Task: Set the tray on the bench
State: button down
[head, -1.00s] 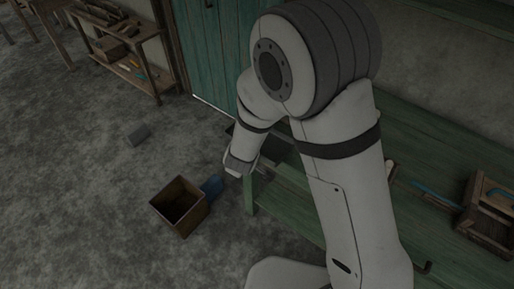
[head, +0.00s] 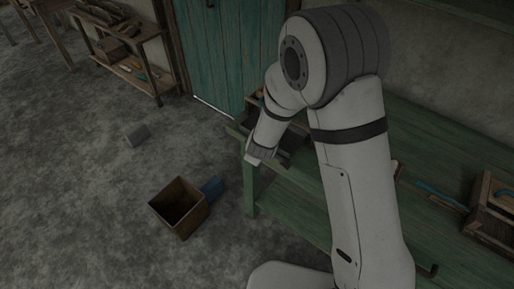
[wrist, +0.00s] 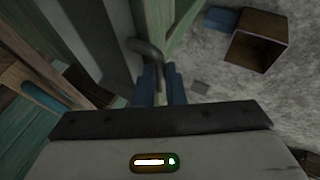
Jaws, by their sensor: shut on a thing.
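My gripper (wrist: 160,88) is shut on the dark curved handle (wrist: 148,50) of what looks like the tray (wrist: 98,38), a flat grey thing, in the wrist view. In the head view my gripper (head: 252,160) is at the left end of the green bench (head: 420,128). A dark part of the tray (head: 290,142) shows beside it, over or at that end; most of it is hidden behind my arm. I cannot tell if the tray touches the bench top.
An open wooden box (head: 180,207) and a blue thing (head: 212,187) are on the floor left of the bench. A wooden crate (head: 492,208) and a blue-handled tool (head: 440,195) are on the bench's right part.

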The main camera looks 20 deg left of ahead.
jog(key=c, duration=1.5)
grip_release()
jog(key=s+d+r+m+g+y+p, duration=0.1)
jog(key=s+d+r+m+p, duration=0.2)
jog(key=r, duration=0.5)
jog(key=s+d+r+m+p, duration=0.1)
jog(key=s+d+r, duration=0.25)
jog(key=r, duration=0.55)
jog(key=s+d+r+m+g+h, duration=0.1)
jog(key=s+d+r+m, duration=0.2)
jog(key=d, duration=0.5)
jog(key=s+d+r+m+g+h, duration=0.1)
jog(key=s+d+r+m, duration=0.3)
jog(key=s+d, duration=0.2)
jog(key=s+d+r+m+g+h, duration=0.1)
jog(key=s+d+r+m, duration=0.3)
jog(key=d, duration=0.6)
jog(key=shift+s, duration=0.3)
